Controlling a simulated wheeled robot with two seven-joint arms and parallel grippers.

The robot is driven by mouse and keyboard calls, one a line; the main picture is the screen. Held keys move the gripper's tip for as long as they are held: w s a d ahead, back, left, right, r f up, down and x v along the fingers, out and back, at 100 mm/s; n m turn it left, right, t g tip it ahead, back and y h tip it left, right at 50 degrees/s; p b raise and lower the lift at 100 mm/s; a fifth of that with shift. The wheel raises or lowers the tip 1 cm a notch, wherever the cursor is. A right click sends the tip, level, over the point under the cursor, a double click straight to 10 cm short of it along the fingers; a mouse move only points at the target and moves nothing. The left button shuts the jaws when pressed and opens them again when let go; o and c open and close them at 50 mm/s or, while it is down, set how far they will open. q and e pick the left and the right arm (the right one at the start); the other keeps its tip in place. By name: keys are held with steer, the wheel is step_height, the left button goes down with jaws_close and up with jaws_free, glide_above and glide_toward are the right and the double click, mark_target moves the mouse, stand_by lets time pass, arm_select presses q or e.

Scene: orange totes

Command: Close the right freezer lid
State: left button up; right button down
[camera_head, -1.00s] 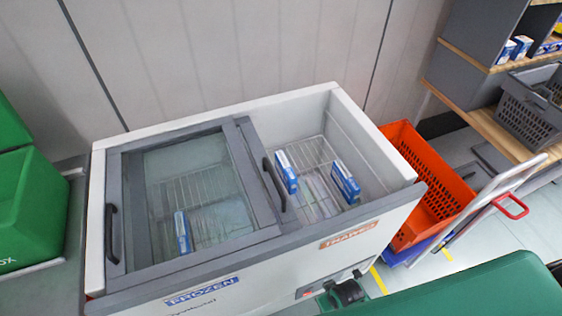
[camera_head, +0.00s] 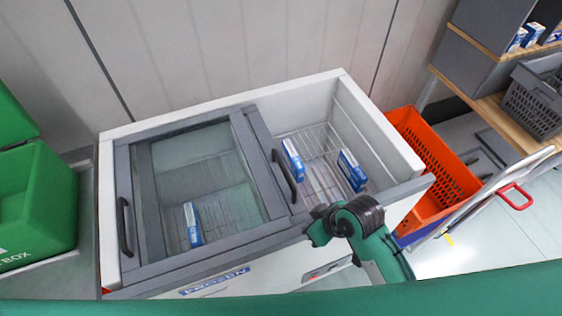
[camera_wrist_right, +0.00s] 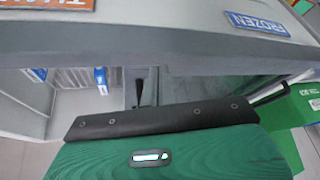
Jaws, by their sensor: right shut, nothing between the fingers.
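The white chest freezer (camera_head: 395,148) has grey-framed sliding glass lids. The right lid (camera_head: 262,150), with a dark handle (camera_head: 285,178) on its right edge, is slid left over the left half. The right compartment is open. The left lid's handle (camera_head: 125,227) is at the far left. My right arm reaches in from the bottom right to the freezer's front edge, right of the right lid's handle and apart from it. My left gripper is out of view.
Blue-and-white boxes (camera_head: 351,170) stand in the open compartment, and one (camera_head: 192,224) shows under the glass. An orange basket (camera_head: 432,150) and a cart with a red handle (camera_head: 515,196) are right of the freezer. Green boxes (camera_head: 38,200) stand at the left.

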steer(key=w+a+r+n, duration=0.1)
steer(key=w+a+n, duration=0.1)
steer(key=w+a+r+n+g+y, duration=0.1)
steer(key=w+a, duration=0.1)
steer(key=a, duration=0.1)
steer(key=w+a+r+n, duration=0.1)
steer(key=a+n, duration=0.1)
steer(key=a, duration=0.1)
steer(key=shift+w+r+n+g+y, duration=0.1)
steer(key=shift+w+n+g+y, duration=0.2)
steer(key=shift+w, duration=0.1)
steer(key=w+r+n+g+h, duration=0.25)
steer(key=w+r+n, duration=0.55)
steer(key=w, duration=0.5)
steer(key=shift+g, duration=0.45)
steer(key=p+x, duration=0.1)
steer(key=x, duration=0.3)
steer(key=p+x, duration=0.2)
steer(key=x, duration=0.2)
steer(key=shift+s+f, duration=0.25)
steer(key=shift+f, duration=0.05)
steer(key=d+p, duration=0.1)
steer(key=w+d+f+p, duration=0.1)
steer(key=shift+d+f, duration=0.1)
steer(key=shift+d, duration=0.25)
steer(key=shift+w+d+f, duration=0.1)
steer(key=shift+d+f, duration=0.05)
steer(key=shift+d, duration=0.3)
steer(key=shift+f, duration=0.1)
